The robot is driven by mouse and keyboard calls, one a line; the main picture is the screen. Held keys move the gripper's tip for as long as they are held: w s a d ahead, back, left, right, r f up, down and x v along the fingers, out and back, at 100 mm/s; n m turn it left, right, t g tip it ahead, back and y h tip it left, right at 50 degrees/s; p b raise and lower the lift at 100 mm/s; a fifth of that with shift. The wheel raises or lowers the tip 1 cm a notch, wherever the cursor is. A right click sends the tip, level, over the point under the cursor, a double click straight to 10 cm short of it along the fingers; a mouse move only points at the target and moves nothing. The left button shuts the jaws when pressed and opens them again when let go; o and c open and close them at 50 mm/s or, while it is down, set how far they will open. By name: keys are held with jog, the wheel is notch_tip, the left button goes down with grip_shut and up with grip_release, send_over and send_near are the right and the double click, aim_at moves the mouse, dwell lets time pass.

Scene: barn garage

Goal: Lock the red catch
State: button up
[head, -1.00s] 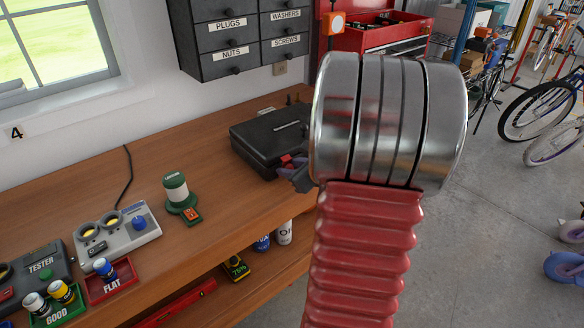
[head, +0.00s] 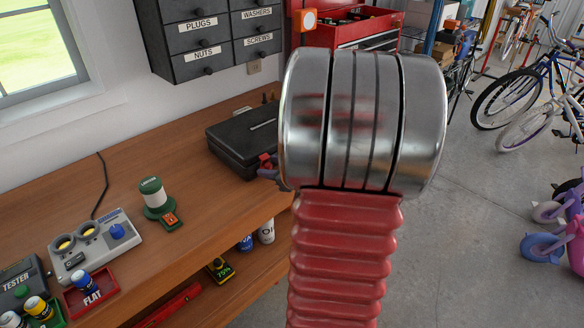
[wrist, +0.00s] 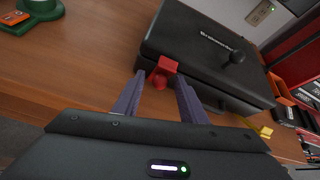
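A black case (head: 228,142) lies shut on the workbench, and it fills the upper middle of the wrist view (wrist: 205,45). The red catch (wrist: 165,68) is on the case's front edge, with a rounded red knob below its block. It shows small in the head view (head: 265,160). My gripper (wrist: 160,82) is open, its two purple-grey fingers spread on either side of the red catch. The catch lies between the fingertips; I cannot tell whether either finger touches it. In the head view my arm hides the case's right end and most of my gripper.
A dark knob (wrist: 237,56) stands on the lid. Drawers hang above.

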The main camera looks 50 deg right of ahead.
jog(key=v, duration=1.1)
jog(key=shift+s, duration=0.35)
jog(key=shift+r, duration=0.15)
jog(key=shift+c, duration=0.3)
jog(key=shift+w+a+n, duration=0.3)
jog(key=shift+a, duration=0.1)
jog(key=shift+c, duration=1.4)
jog(key=w+a+n+y, duration=0.1)
jog(key=a+n, duration=0.1)
jog(key=a, duration=0.2)
jog(key=w+a+n+g+y, duration=0.1)
jog(key=w+a+n, duration=0.1)
jog(key=a+n, duration=0.1)
jog(key=w+a+f+n+g+y, duration=0.1)
jog(key=a+n, duration=0.1)
jog(key=a, duration=0.3)
jog(key=shift+w+y, duration=0.25)
jog(key=shift+y, duration=0.15)
grip_shut()
jog(key=s+a+n+g+y, duration=0.15)
jog(key=a+n+g, duration=0.35)
jog(key=a+n, duration=1.1)
jog(key=s+a+r+n+h, duration=0.3)
jog(key=s+a+n, duration=0.3)
jog(key=n, duration=0.5)
jog(key=shift+a+r+n+t, duration=0.3)
jog(key=shift+a+r, duration=0.05)
jog(key=shift+a, duration=0.25)
